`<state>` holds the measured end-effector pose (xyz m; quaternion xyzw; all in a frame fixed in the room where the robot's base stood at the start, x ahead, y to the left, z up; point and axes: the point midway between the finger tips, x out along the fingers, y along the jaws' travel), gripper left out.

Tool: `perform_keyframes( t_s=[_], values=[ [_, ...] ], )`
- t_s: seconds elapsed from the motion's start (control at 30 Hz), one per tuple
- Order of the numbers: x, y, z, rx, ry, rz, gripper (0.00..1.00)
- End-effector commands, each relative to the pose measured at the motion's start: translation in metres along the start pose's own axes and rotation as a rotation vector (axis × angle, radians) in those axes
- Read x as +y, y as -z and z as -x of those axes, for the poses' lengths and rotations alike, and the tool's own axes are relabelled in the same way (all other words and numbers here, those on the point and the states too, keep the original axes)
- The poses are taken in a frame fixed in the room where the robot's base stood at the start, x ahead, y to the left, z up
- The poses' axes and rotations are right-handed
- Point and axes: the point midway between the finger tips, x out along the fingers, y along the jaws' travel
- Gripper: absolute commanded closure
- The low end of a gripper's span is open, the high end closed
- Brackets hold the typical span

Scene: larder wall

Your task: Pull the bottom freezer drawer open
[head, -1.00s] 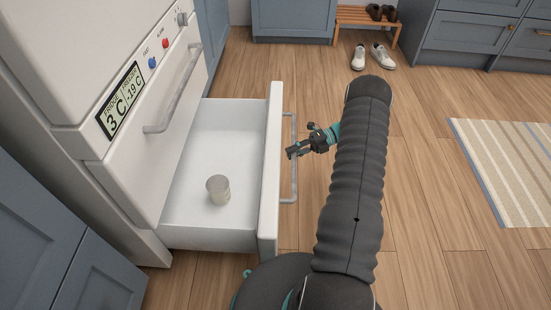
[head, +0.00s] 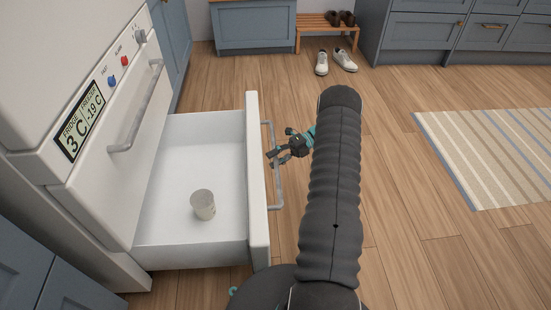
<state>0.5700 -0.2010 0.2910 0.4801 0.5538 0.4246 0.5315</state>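The bottom freezer drawer (head: 258,185) stands pulled well out from the white fridge-freezer in the head view. Its bar handle (head: 278,190) runs along the outer face of the drawer front. My gripper (head: 274,157) is at the handle's middle, with its two fingers spread apart. The fingertips overlap the bar in the picture; I cannot tell whether they touch it. A small pale tub (head: 203,205) stands upright inside the drawer. My arm hides part of the floor to the right.
Blue cabinets (head: 255,28) stand at the back. White shoes (head: 336,62) and a shoe bench (head: 328,22) are far off. A striped rug (head: 490,150) lies right. Wood floor between is clear.

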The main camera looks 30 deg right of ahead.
Motion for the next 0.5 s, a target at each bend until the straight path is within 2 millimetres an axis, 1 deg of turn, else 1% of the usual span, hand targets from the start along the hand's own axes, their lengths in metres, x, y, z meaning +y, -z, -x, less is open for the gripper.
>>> perform_keyframes(
  t_s=[0.27, 0.37, 0.5],
  values=[
    [0.0, 0.001, 0.005, -0.003, -0.001, 0.0, 0.57],
    [-0.001, 0.0, 0.015, -0.005, 0.0, 0.001, 0.57],
    [-0.001, 0.0, 0.039, -0.006, 0.001, 0.002, 0.57]
  ],
)
